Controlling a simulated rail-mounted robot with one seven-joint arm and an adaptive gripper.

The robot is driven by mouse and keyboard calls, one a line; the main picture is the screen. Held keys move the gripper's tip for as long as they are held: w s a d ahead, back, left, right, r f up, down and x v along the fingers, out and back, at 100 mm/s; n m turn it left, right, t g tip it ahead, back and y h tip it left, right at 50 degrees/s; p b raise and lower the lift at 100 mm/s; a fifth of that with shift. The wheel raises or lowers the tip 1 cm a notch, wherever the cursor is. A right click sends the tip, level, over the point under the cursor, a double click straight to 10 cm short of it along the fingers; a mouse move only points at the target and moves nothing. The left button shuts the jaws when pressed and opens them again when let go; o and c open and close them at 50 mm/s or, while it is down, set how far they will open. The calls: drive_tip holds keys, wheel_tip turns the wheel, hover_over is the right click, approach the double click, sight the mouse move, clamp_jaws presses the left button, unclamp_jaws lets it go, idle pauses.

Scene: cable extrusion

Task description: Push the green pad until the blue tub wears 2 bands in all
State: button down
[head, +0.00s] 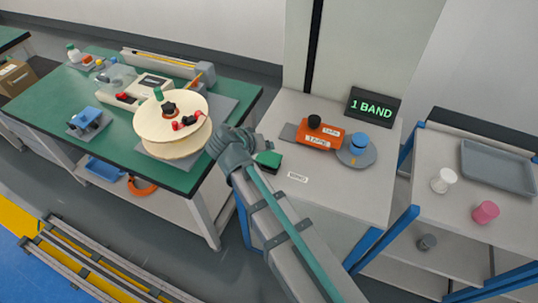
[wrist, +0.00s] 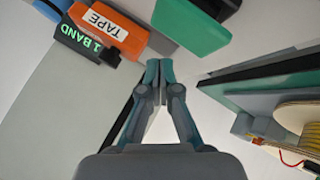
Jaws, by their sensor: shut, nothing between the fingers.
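The green pad (head: 268,159) is at the left edge of the light bench, partly beside my arm. A green block (wrist: 190,25), seemingly the pad, shows at the top of the wrist view. My gripper (head: 248,142) is just left of the pad; its closed, empty fingertips (wrist: 154,66) appear a little short of it, though contact is hard to judge. The blue tub (head: 358,142) stands on a round grey plate (head: 371,155); its bands are too small to make out. The orange tape unit (head: 322,136) is beside it. The dark display (head: 373,106) reads "1 BAND".
A green-topped bench (head: 60,110) at left holds a large cream spool (head: 150,125) close to my wrist. A small white label (head: 297,177) lies on the bare front of the light bench. At right, a shelf holds a grey tray (head: 497,166), a white cup (head: 443,180) and a pink cup (head: 485,212).

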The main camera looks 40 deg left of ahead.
sight(267, 158)
drive_tip(key=shift+r+p, duration=0.55)
drive_tip(key=shift+r, duration=0.95)
